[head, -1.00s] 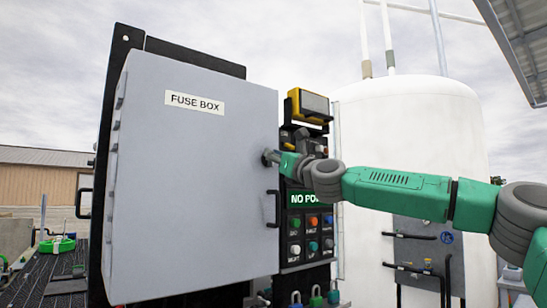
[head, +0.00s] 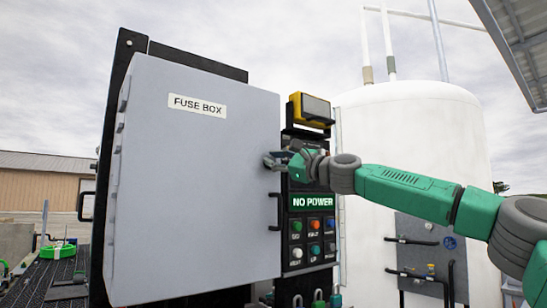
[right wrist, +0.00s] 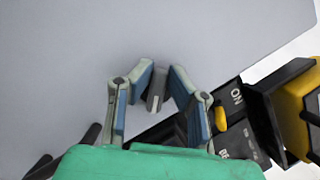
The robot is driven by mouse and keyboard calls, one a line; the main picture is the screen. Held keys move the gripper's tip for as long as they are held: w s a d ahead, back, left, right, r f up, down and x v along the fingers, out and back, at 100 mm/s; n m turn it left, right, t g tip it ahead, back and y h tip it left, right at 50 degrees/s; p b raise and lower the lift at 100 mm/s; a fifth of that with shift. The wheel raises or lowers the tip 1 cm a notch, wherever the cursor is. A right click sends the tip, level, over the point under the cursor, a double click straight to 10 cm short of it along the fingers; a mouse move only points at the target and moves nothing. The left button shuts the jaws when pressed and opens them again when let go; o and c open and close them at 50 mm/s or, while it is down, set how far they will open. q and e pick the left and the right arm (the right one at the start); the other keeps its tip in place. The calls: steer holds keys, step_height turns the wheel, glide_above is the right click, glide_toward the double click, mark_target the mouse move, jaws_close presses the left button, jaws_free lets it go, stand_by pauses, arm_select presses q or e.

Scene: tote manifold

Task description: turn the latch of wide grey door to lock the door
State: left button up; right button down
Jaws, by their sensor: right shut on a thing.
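The wide grey door (head: 190,190) carries a "FUSE BOX" label and looks closed. Its small grey latch (right wrist: 157,92) shows in the right wrist view between the two fingers, near the door's right edge. My right gripper (head: 272,162) is at that edge in the head view, and its fingers hide the latch there. In the right wrist view my right gripper (right wrist: 162,82) is shut on the latch, with a finger on each side. The latch's exact angle is hard to tell. My left gripper is not in view.
A black door handle (head: 273,209) sits below the gripper. To the right is a control panel with a "NO POWER" display (head: 311,202), several buttons and a yellow-black unit (head: 310,108) above. A white tank (head: 420,140) stands behind my right arm.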

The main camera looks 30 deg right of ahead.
steer(key=shift+w+a+f+n+g+y+p, duration=0.15)
steer(key=shift+n+g+p, duration=0.45)
steer(key=shift+n+p, duration=0.7)
steer(key=shift+s+d+f+n+g+y+p, duration=0.1)
steer(key=shift+f+n+g+p, duration=0.4)
steer(key=shift+n, duration=1.35)
steer(key=shift+w+a+n+g+y+p, duration=0.1)
steer(key=shift+n+g+p, duration=0.6)
steer(key=shift+n+p, duration=0.65)
steer(key=shift+f+n, duration=0.1)
steer(key=shift+n, duration=0.2)
